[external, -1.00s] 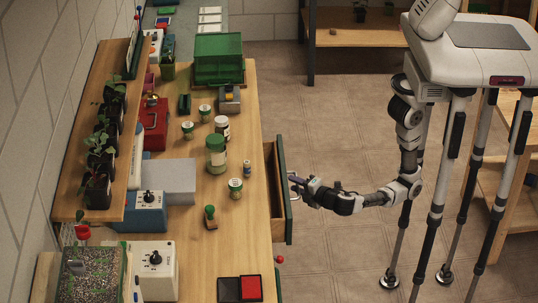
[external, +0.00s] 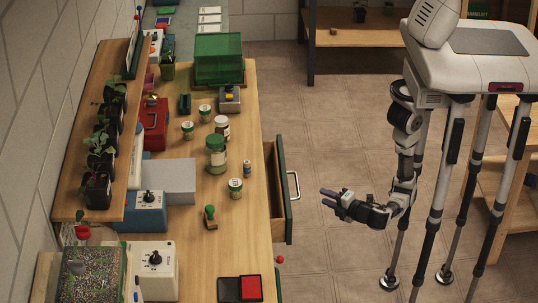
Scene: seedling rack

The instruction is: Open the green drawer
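The green drawer (external: 288,205) under the bench stands pulled out to the right, with its wooden inside showing as a gap beside the bench edge. Its silver bar handle (external: 294,185) sits on the right face. My gripper (external: 327,198) is to the right of the handle, apart from it, with clear floor between them. Its fingers point left toward the drawer. They are too small to tell whether they are open or shut. Nothing shows held in them. What lies deep in the drawer is hidden.
The wooden bench (external: 250,110) carries jars, a green box (external: 218,58), a red case (external: 153,125) and a red-and-black pad (external: 240,288). Seedling pots stand on a raised shelf (external: 72,190) at left.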

